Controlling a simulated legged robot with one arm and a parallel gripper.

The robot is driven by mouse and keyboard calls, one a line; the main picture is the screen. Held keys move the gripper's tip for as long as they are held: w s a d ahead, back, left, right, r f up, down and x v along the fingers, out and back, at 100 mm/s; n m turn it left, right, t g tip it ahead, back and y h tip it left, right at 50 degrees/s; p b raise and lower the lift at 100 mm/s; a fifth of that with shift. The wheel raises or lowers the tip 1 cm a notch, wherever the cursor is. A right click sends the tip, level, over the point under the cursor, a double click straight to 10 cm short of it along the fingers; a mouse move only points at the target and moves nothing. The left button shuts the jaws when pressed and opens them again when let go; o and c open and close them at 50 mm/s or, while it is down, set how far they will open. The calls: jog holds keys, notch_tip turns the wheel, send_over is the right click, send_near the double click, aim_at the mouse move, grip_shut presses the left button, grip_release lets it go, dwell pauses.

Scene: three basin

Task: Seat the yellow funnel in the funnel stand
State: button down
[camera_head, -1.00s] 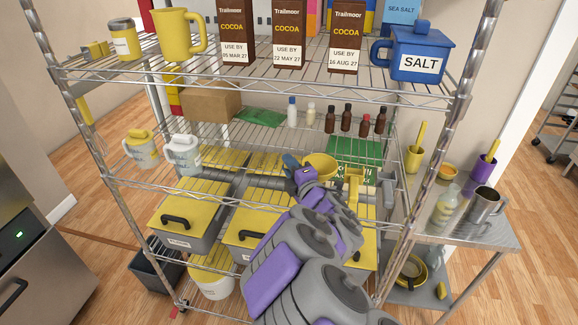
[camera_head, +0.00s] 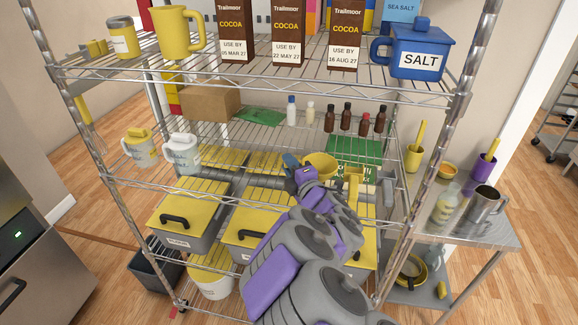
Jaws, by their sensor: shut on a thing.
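The yellow funnel (camera_head: 320,163) is just right of my gripper (camera_head: 301,166), over the middle wire shelf, with its wide mouth facing up. My gripper is shut on it; my own arm hides the lower part of the funnel and most of the contact. A yellow upright piece (camera_head: 353,182) stands close to the right of the funnel, apart from it. It may be the funnel stand, but I cannot tell for sure. Its lower part is partly hidden by my arm.
Small bottles (camera_head: 347,117) stand behind on the shelf. Yellow-lidded bins (camera_head: 190,206) fill the shelf below. The upper shelf's front rail (camera_head: 260,88) is above my gripper. A steel side table (camera_head: 470,232) stands right.

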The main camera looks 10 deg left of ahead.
jog(key=shift+b, duration=0.3)
jog(key=shift+f+b, duration=0.5)
jog(key=shift+f, duration=0.1)
jog(key=c, duration=0.9)
grip_release()
jog(key=shift+s, duration=0.1)
